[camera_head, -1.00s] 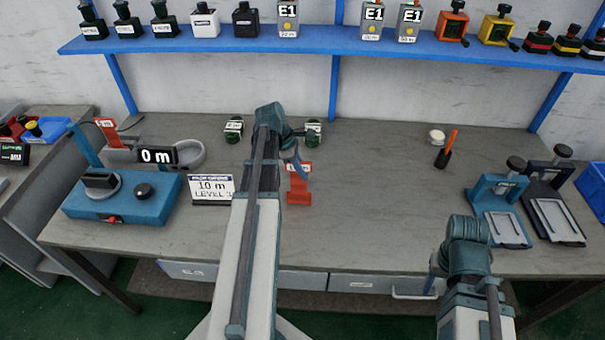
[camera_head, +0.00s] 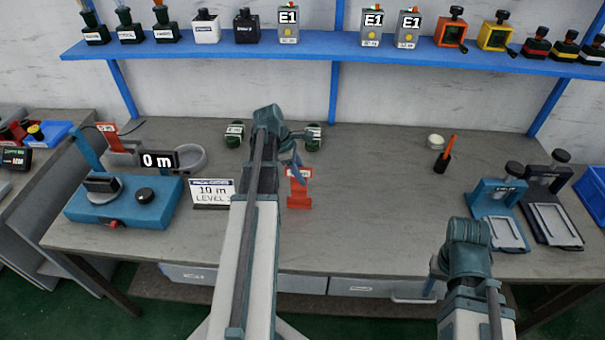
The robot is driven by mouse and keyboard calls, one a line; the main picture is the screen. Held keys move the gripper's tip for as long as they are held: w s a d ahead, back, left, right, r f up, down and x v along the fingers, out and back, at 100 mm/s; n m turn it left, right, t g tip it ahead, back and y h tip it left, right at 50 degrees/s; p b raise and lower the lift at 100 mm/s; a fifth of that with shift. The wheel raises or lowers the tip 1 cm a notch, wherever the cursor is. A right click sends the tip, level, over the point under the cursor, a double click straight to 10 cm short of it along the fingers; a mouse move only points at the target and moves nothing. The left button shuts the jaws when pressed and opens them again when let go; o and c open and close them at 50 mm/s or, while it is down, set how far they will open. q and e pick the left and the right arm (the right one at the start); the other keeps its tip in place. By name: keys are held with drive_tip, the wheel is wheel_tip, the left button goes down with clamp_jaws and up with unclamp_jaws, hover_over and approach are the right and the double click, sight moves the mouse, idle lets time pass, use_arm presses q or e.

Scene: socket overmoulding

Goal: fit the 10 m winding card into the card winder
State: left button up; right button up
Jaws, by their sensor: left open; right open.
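The blue card winder (camera_head: 122,203) stands at the left of the bench, with a "0 m" display (camera_head: 158,160) behind it. A red card (camera_head: 299,194) with a white label stands near the bench's middle; its label is too small to read. My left gripper (camera_head: 296,165) is open, pointing down just above and behind the red card's top, and appears empty; I cannot tell whether it touches the card. A second red card (camera_head: 107,128) stands behind the winder at far left. My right arm's wrist (camera_head: 466,245) is over the front right; its gripper is hidden behind it.
Two green spools (camera_head: 234,134) are behind my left arm. A blue press (camera_head: 497,212) and a black press (camera_head: 550,205) stand at right. The bench between the red card and the presses is largely clear.

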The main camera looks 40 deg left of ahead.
use_arm(q)
drive_tip(key=p+v, duration=0.8)
drive_tip(key=v, duration=0.1)
drive_tip(key=shift+r, duration=0.4)
drive_tip(key=shift+s+a+r+p, duration=0.2)
drive_tip(key=shift+a+r+p, duration=0.1)
drive_tip(key=shift+r+p, duration=0.25)
drive_tip(key=shift+f, duration=0.15)
